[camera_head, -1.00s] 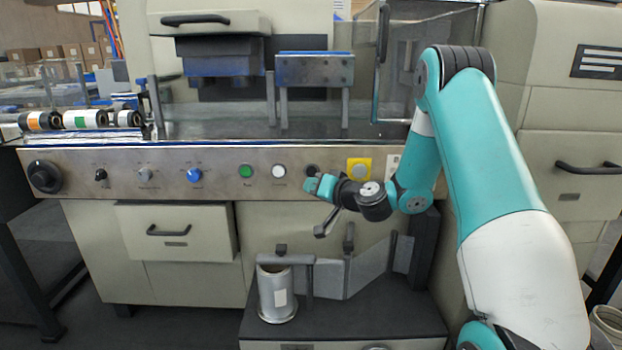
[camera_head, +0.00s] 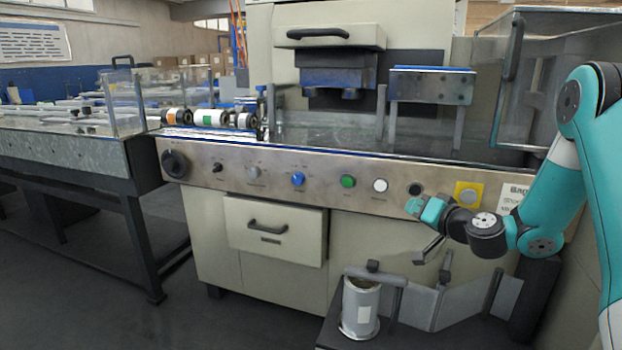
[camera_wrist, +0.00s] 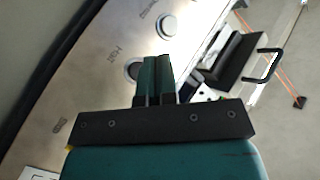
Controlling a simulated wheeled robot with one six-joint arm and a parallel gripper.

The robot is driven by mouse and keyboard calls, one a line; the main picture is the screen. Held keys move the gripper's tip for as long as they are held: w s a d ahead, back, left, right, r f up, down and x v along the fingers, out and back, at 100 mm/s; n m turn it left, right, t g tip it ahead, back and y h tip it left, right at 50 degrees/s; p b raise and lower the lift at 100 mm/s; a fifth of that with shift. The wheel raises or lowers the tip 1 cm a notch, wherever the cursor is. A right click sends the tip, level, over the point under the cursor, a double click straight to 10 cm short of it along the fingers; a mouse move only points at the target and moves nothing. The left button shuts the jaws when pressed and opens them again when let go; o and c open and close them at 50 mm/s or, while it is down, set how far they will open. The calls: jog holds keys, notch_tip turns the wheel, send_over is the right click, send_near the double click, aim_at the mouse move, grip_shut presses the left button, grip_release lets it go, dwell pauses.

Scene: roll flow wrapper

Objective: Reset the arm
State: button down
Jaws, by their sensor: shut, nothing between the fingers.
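My gripper (camera_head: 429,209) is at the end of my teal and white arm, in front of the right part of the machine's control panel (camera_head: 324,188). It is close to the dark round button (camera_head: 415,189); I cannot tell whether it touches the panel. In the wrist view my gripper's two teal fingers (camera_wrist: 157,72) are together with nothing between them. Their tips show against the metal panel (camera_wrist: 90,95), beside a round button (camera_wrist: 134,70). Another round button (camera_wrist: 167,26) shows above them.
The panel also carries a green button (camera_head: 347,181), a white button (camera_head: 380,185), a blue knob (camera_head: 298,179) and a yellow plate (camera_head: 468,194). Below stand a grey metal cylinder (camera_head: 360,309) and a drawer (camera_head: 276,230). A conveyor table (camera_head: 70,150) is at left, with open floor before it.

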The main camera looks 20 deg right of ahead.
jog(key=s+a+r+n+g+y, duration=0.3)
jog(key=s+a+n+g, duration=0.1)
jog(key=a, duration=0.6)
jog(key=s+a+r+n+g+y, duration=0.2)
jog(key=s+a+n+g+y, duration=0.15)
jog(key=a, duration=0.65)
jog(key=s+a+r+n+g+h, duration=0.1)
jog(key=s+a+n+g+h, duration=0.2)
jog(key=s, duration=0.9)
jog(key=s+a+n+g+h, duration=0.25)
jog(key=s+g, duration=0.25)
jog(key=s, duration=0.8)
notch_tip(320, 180, up, 31)
jog(key=s+p, duration=0.1)
jog(key=p, duration=3)
jog(key=shift+s+m, duration=0.25)
jog(key=shift+m, duration=0.15)
jog(key=shift+g, duration=0.25)
jog(key=shift+a, duration=0.1)
